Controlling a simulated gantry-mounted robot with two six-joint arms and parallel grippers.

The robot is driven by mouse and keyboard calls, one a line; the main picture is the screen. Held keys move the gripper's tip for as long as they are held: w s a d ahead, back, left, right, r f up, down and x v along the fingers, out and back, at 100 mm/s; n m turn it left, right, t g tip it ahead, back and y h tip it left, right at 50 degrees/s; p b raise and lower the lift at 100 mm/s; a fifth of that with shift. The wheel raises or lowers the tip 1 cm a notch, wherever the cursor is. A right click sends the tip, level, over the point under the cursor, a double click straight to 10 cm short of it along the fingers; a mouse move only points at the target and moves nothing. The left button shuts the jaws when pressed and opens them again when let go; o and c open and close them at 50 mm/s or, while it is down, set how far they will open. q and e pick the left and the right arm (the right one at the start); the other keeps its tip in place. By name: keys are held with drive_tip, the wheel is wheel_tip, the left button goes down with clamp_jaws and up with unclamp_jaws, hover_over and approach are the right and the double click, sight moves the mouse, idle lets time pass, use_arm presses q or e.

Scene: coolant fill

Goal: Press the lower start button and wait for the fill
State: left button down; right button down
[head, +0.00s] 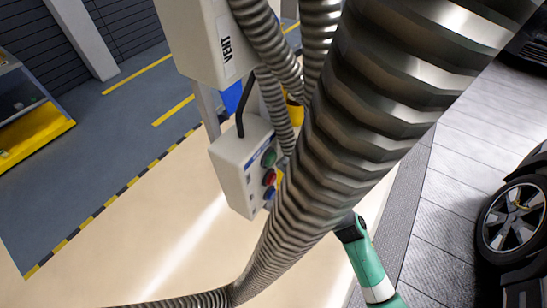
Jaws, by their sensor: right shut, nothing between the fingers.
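A pale control box (233,172) stands left of centre, with a cable running up from it. On its right face are a green button (269,158), a red button (269,177) below it and a blue button (269,194) lowest, partly covered at the right by a hose. My right arm, teal and white, comes in from the bottom right. The dark part of my right gripper (347,226) shows at the hose's right edge. The gripper is shut and empty; the hose hides its fingertips, so I cannot see whether they touch a button. My left gripper is not in view.
A thick corrugated metal hose (370,120) crosses the view and blocks much of the middle. Thinner hoses (262,45) hang beside a white unit marked VEIT (205,45). A car wheel (511,216) is at the right. The pale surface (120,240) at lower left is clear.

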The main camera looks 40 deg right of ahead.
drive_tip(key=shift+w+a, duration=0.15)
drive_tip(key=shift+w, duration=0.35)
idle(0.3)
idle(0.4)
drive_tip(key=shift+s+d, duration=0.3)
drive_tip(key=shift+s, duration=0.6)
drive_tip(key=s+p, duration=0.1)
drive_tip(key=s, duration=0.1)
drive_tip(key=s+d+p, duration=0.1)
drive_tip(key=s, duration=0.1)
drive_tip(key=shift+s+d, duration=0.15)
drive_tip(key=shift+s, duration=0.25)
idle(0.4)
